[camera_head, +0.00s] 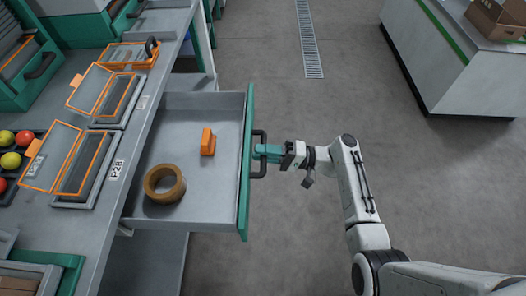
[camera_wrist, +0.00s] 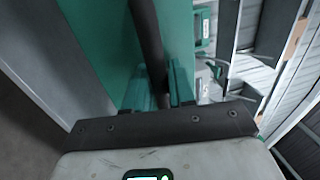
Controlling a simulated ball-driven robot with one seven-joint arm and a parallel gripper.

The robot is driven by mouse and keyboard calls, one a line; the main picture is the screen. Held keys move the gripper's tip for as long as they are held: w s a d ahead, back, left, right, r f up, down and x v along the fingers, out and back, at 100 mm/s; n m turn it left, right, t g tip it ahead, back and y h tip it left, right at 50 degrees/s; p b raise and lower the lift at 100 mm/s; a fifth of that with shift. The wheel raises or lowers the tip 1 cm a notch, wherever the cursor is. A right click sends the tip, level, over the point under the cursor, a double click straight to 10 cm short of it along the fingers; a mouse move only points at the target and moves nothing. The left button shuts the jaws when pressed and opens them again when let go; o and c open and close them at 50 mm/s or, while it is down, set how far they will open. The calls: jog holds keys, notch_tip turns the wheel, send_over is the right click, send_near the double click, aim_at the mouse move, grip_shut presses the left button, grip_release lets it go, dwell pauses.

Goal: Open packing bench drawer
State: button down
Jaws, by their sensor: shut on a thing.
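The packing bench drawer (camera_head: 222,180) is pulled well out from the bench (camera_head: 130,165), with its grey inside in full view. Its green front (camera_head: 246,150) carries a dark bar handle (camera_head: 260,138). My gripper (camera_head: 264,153) is shut on the handle from the right side in the head view. In the wrist view the dark handle bar (camera_wrist: 147,40) runs down between the teal fingers of my gripper (camera_wrist: 160,88), in front of the green drawer front (camera_wrist: 95,35). Where the fingers touch the bar is partly hidden.
A brown tape roll (camera_head: 164,184) and an orange item (camera_head: 208,142) lie in the drawer. Orange-framed lidded boxes (camera_head: 88,165) and tomatoes (camera_head: 11,160) are on the bench. Grey floor is clear to the right, up to a white counter (camera_head: 440,60).

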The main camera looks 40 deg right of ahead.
jog(key=shift+f, duration=0.1)
jog(key=c, duration=1.1)
grip_release()
jog(key=shift+d, duration=0.1)
jog(key=b+v, duration=0.1)
jog(key=v, duration=0.9)
jog(key=shift+s+d+b, duration=0.15)
jog(key=shift+s+b, duration=0.1)
jog(key=shift+b, duration=0.1)
jog(key=shift+f, duration=0.1)
